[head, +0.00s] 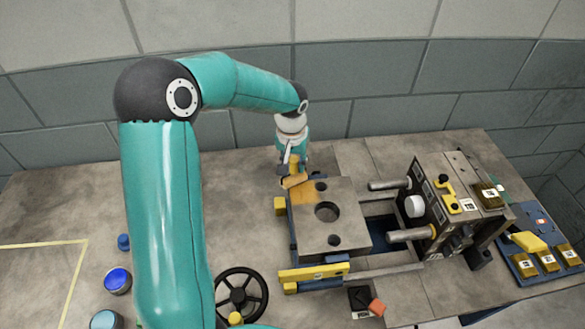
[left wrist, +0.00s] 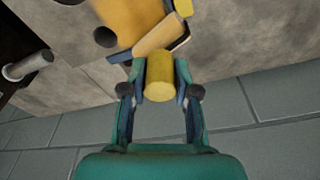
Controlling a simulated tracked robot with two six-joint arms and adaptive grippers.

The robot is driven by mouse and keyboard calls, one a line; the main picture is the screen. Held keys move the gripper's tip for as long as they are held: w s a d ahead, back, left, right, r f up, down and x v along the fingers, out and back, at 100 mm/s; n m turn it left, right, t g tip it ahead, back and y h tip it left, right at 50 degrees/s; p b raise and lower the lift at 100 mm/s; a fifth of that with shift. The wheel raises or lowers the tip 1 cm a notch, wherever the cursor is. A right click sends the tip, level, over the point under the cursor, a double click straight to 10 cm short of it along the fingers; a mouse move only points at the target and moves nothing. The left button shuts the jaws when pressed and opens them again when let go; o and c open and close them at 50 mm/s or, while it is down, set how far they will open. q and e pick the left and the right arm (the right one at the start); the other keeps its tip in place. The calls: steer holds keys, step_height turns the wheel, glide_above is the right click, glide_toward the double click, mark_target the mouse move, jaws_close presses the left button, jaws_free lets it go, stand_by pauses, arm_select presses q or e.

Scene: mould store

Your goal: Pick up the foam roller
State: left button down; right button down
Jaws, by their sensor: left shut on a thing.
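The foam roller (left wrist: 159,78) is a short yellow cylinder, seen between the fingers of my left gripper in the left wrist view. My left gripper (head: 292,166) is shut on it, one finger on each side. In the head view the gripper points down at the far left corner of the mould block, and its fingers mostly hide the roller. In the wrist view a tan-yellow bar (left wrist: 161,36) lies just beyond the roller. I cannot tell whether the roller touches anything beneath it. My right gripper is not in view.
The mould plate (head: 350,222) with a round hole stands on the bench, facing a dark mould half (head: 435,205) with guide pins. A black handwheel (head: 241,293) and blue-lidded jars (head: 118,279) stand nearer. A blue tray (head: 548,246) is at right. The bench back left is clear.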

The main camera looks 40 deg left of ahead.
arm_select(q)
step_height(320, 180, up, 20)
steer(key=shift+b, duration=0.35)
stand_by(0.5)
steer(key=c, duration=1.5)
jaws_free()
steer(key=c, duration=0.4)
